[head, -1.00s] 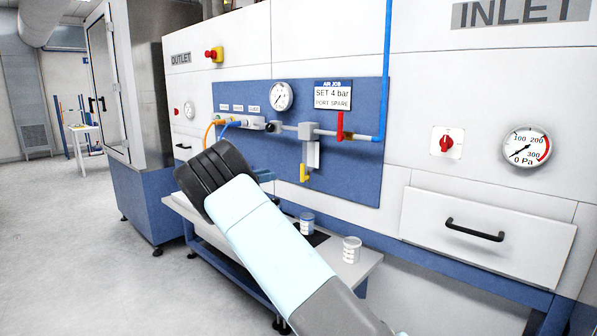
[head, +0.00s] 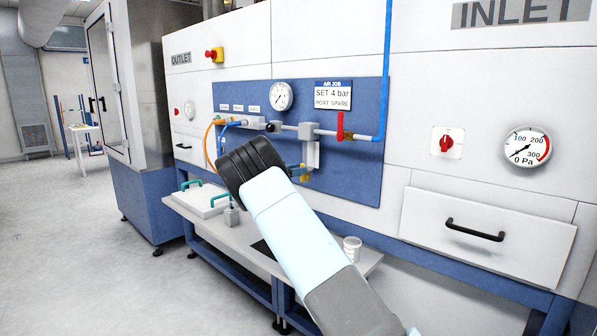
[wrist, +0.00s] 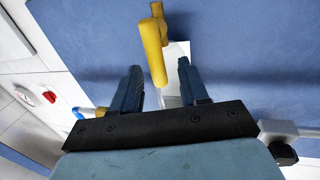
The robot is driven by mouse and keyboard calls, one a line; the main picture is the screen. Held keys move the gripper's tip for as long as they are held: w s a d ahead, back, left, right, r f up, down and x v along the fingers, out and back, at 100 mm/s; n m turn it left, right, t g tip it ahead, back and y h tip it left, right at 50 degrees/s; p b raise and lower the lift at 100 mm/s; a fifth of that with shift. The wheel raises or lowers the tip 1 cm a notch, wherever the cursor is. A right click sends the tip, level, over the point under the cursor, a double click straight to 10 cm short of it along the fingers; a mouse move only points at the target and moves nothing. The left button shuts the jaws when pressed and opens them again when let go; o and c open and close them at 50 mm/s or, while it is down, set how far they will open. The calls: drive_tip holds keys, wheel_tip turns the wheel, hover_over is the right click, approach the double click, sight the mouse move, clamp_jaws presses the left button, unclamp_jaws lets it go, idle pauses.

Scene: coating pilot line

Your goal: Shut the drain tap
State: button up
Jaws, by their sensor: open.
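The drain tap (head: 305,176) has a yellow handle and sits low on the blue panel, under the grey pipe fitting. In the wrist view its yellow lever (wrist: 153,50) reaches down between my two fingers, with a gap visible on each side. My gripper (wrist: 159,67) is open and straddles the lever without visibly touching it. In the head view my gripper (head: 300,173) is at the tap, and my wrist hides part of it.
A red lever (head: 340,127) and a blue pipe (head: 386,60) are above and right of the tap. The bench (head: 185,210) below bears a tray with teal handles (head: 215,205) and a white can (head: 351,250). Orange and blue hoses hang left of my wrist.

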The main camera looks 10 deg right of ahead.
drive_tip(key=shift+d, duration=0.1)
drive_tip(key=shift+c, duration=0.3)
clamp_jaws()
drive_tip(key=shift+w, duration=0.1)
wheel_tip(320, 180, down, 5)
drive_tip(key=w+a+n+t, duration=0.1)
drive_tip(key=n+t, duration=0.2)
drive_tip(key=n, duration=0.7)
drive_tip(key=w+a+n+t, duration=0.1)
drive_tip(key=n+t, duration=0.2)
drive_tip(key=n, duration=0.8)
drive_tip(key=shift+w+a, duration=0.25)
drive_tip(key=shift+w, duration=0.1)
